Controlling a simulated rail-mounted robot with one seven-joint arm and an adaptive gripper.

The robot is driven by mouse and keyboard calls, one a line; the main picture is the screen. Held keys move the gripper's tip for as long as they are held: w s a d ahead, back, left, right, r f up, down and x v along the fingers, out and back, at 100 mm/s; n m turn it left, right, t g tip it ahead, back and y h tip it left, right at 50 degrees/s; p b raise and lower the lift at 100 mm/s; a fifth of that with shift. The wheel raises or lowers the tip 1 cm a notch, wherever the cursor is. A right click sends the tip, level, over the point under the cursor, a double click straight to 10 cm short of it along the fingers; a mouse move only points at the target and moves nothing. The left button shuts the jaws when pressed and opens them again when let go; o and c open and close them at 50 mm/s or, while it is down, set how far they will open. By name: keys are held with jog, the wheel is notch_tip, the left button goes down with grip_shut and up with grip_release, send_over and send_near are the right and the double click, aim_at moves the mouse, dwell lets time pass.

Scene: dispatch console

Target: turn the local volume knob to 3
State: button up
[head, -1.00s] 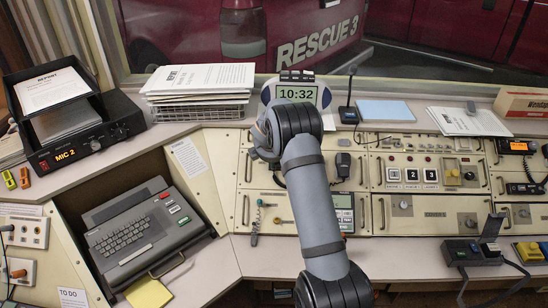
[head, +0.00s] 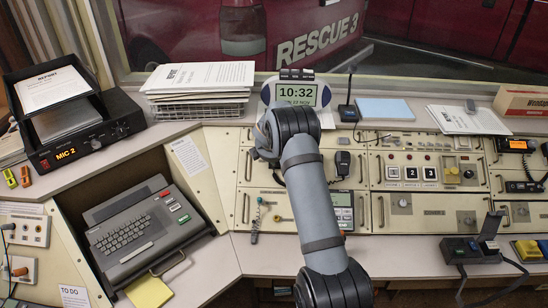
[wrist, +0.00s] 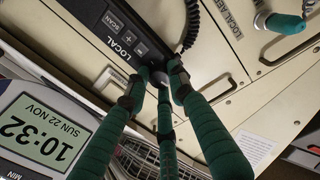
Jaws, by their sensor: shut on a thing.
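The black local unit (wrist: 118,32), marked LOCAL with SCAN, plus and minus buttons, lies across the top of the wrist view. My gripper (wrist: 157,82) has green padded fingers, shut around the small dark local volume knob (wrist: 157,76) at the unit's end. The fingertips cover most of the knob, so its pointer and any numbers cannot be read. In the head view my own arm hides the gripper, the knob and the local unit.
The desk clock (head: 297,93) showing 10:32 stands close behind my arm; its face (wrist: 38,128) is beside the fingers in the wrist view. A wire tray (head: 198,111) with papers is to the left. A coiled cord (wrist: 190,22) runs near the unit.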

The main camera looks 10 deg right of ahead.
jog(key=shift+a, duration=0.1)
grip_shut()
